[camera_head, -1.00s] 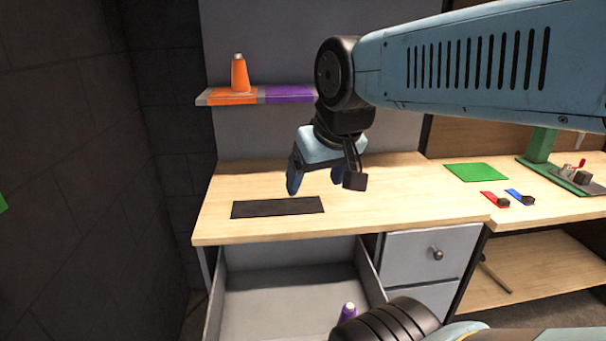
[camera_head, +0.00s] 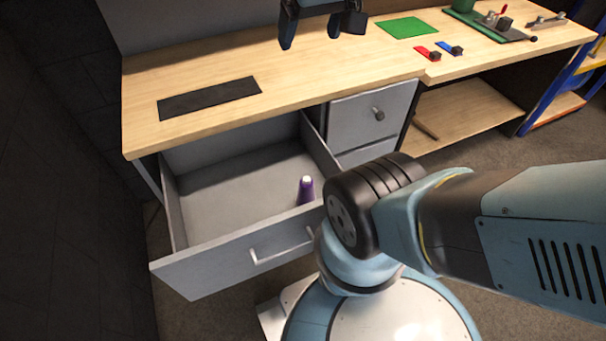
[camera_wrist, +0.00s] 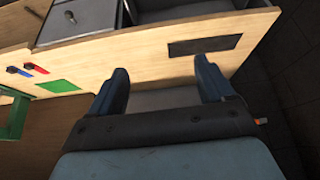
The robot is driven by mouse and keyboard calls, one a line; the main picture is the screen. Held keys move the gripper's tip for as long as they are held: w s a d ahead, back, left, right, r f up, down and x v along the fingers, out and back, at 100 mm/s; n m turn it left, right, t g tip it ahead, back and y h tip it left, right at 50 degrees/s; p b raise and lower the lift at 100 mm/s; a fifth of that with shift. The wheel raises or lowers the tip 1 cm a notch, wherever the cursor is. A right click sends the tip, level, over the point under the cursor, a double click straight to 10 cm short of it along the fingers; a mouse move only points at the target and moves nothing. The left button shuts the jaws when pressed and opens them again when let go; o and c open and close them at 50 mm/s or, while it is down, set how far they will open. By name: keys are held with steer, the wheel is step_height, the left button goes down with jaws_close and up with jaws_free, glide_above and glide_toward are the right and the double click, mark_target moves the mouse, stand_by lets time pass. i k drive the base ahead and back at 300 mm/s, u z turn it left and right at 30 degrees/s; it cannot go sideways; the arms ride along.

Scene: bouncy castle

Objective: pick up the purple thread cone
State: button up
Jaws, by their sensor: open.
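The purple thread cone (camera_head: 305,190) stands upright in the open grey drawer (camera_head: 205,260), near the drawer's front right corner, in the head view. Its top is pale. My gripper (camera_head: 312,38) is at the top edge of the head view, above the bench top and well apart from the cone. It is open and empty. In the wrist view my two fingers (camera_wrist: 163,85) are spread apart with nothing between them. The cone does not show in the wrist view.
The wooden bench top (camera_head: 290,75) overhangs the back of the drawer. It carries a black mat (camera_head: 208,98), a green mat (camera_head: 406,27), and red (camera_head: 428,53) and blue (camera_head: 449,48) small items. A closed drawer (camera_head: 365,115) is right of the open one.

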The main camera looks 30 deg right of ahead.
mark_target(306, 193)
steer(key=u, duration=0.75)
steer(key=k, duration=1.55)
steer(key=z, duration=0.75)
steer(key=i, duration=1)
